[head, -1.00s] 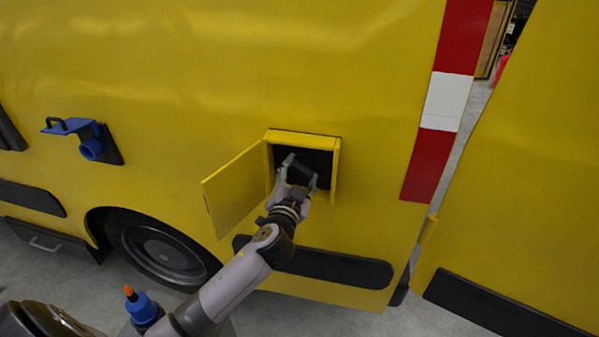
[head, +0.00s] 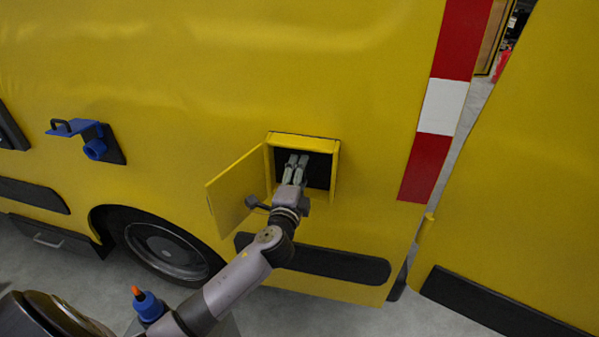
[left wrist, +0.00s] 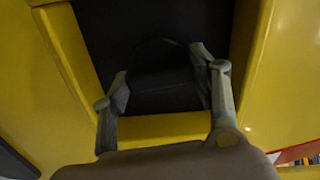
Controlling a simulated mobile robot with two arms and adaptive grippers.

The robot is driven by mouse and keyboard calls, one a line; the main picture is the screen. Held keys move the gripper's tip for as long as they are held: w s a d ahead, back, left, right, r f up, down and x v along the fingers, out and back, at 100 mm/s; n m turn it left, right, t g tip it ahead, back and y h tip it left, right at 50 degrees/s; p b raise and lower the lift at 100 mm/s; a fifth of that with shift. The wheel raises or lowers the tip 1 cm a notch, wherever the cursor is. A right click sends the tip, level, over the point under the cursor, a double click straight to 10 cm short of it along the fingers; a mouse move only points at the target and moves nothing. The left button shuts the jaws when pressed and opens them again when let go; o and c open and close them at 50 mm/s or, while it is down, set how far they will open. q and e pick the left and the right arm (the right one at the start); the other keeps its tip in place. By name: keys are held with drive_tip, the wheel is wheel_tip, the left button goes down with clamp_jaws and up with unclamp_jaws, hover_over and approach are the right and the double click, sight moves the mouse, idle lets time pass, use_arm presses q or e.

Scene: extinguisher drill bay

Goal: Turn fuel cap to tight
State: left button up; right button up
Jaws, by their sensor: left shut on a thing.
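The fuel cap (left wrist: 163,86) is a dark shape inside the open fuel recess in the yellow truck side. In the left wrist view it lies between the two fingers of my left gripper (head: 296,164), which is shut on it. Dark cap on dark recess makes its outline and any tightness mark hard to tell. In the head view the fingers reach into the recess and hide the cap. The yellow fuel door (head: 236,190) stands open to the left of the recess. My right gripper is not in view.
The recess frame (head: 336,170) closely surrounds my left gripper. A blue fitting (head: 95,149) is on the truck side at left, above a wheel (head: 165,248). A blue bottle with an orange tip (head: 148,307) stands at lower left. A second yellow body (head: 520,200) is at right.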

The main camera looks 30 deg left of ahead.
use_arm(q)
drive_tip(key=shift+m, duration=0.9)
drive_tip(key=o, duration=1.2)
drive_tip(key=shift+c, duration=0.2)
drive_tip(key=v, duration=1.2)
drive_tip(key=shift+f, duration=0.1)
